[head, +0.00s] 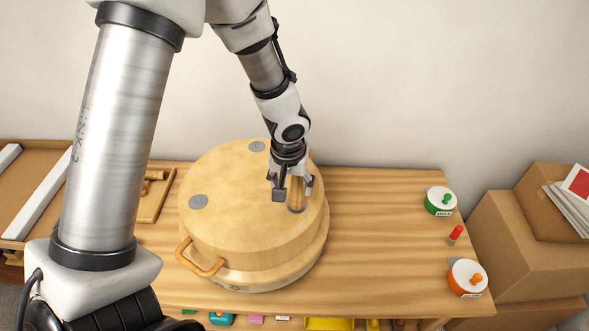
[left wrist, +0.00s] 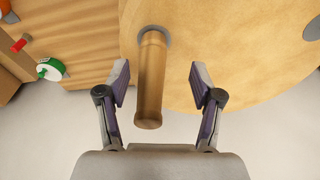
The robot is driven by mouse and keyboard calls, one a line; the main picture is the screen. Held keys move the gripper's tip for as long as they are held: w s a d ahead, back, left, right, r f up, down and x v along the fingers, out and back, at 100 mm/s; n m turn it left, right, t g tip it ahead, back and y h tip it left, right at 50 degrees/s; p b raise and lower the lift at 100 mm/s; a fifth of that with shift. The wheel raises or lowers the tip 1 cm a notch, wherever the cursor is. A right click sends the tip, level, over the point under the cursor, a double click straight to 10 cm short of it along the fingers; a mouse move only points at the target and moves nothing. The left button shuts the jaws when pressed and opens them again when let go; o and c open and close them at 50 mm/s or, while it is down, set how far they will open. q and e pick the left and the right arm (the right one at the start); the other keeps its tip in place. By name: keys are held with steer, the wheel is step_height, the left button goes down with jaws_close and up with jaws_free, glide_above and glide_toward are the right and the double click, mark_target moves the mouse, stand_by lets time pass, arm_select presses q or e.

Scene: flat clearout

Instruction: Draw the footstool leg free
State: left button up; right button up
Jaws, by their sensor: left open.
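The footstool (head: 240,235) lies upside down on the wooden table, a round pale wood body with a looped handle (head: 200,262) at its front left. One wooden leg (head: 296,194) stands up from a grey round socket on its right side. In the left wrist view the leg (left wrist: 151,80) rises between the jaws. My left gripper (head: 291,190) is open around the leg, with a gap on both sides and no visible contact. Two more grey discs (head: 198,202) on the footstool have no leg in them. My right gripper is not in view.
On the table's right end stand a green-rimmed round tub (head: 440,200), a red peg (head: 455,234) and an orange-rimmed tub (head: 467,278). Cardboard boxes (head: 510,240) stand beyond. A wooden tray (head: 155,195) lies left of the footstool. The table between footstool and tubs is clear.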

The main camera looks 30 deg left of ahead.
mark_target(297, 183)
arm_select(q)
steer(key=w+f, duration=0.1)
steer(key=w, duration=0.1)
steer(key=w+f, duration=0.1)
steer(key=f, duration=0.1)
steer(key=shift+w, duration=0.4)
steer(key=shift+s, duration=0.1)
steer(key=shift+s+r, duration=0.45)
steer(key=shift+s, duration=0.35)
steer(key=c, duration=1)
steer(key=shift+s, duration=0.1)
jaws_close()
steer(key=shift+w+f, duration=0.2)
steer(key=shift+w, duration=0.3)
steer(key=shift+s+r, duration=0.15)
steer(key=shift+r, duration=0.05)
steer(key=shift+r+p, duration=0.85)
steer(key=shift+r, duration=0.15)
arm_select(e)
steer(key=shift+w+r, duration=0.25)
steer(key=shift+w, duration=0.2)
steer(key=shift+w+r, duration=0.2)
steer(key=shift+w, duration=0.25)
